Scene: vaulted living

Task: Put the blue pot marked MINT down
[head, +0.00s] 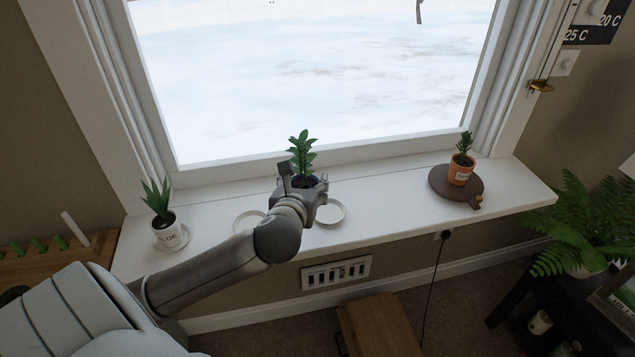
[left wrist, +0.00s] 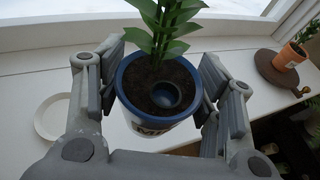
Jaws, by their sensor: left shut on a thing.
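The blue pot (head: 313,181) holds a leafy green plant and dark soil. In the left wrist view the pot (left wrist: 133,105) shows a blue rim and part of a pale label; a round dark blue thing (left wrist: 166,94) sits on its soil. My left gripper (head: 303,184) is shut on the pot, one finger on each side. The pot is over the white window sill (head: 400,215); its base is hidden, so I cannot tell whether it touches. Two white saucers, one left (head: 248,221) and one right (head: 330,212), lie on the sill near the gripper. My right gripper is out of view.
A white ALOE pot (head: 168,232) stands on a saucer at the sill's left end. A terracotta pot (head: 460,173) stands on a round dark board (head: 442,183) at the right. Bare sill lies between the right saucer and the board. The window is behind.

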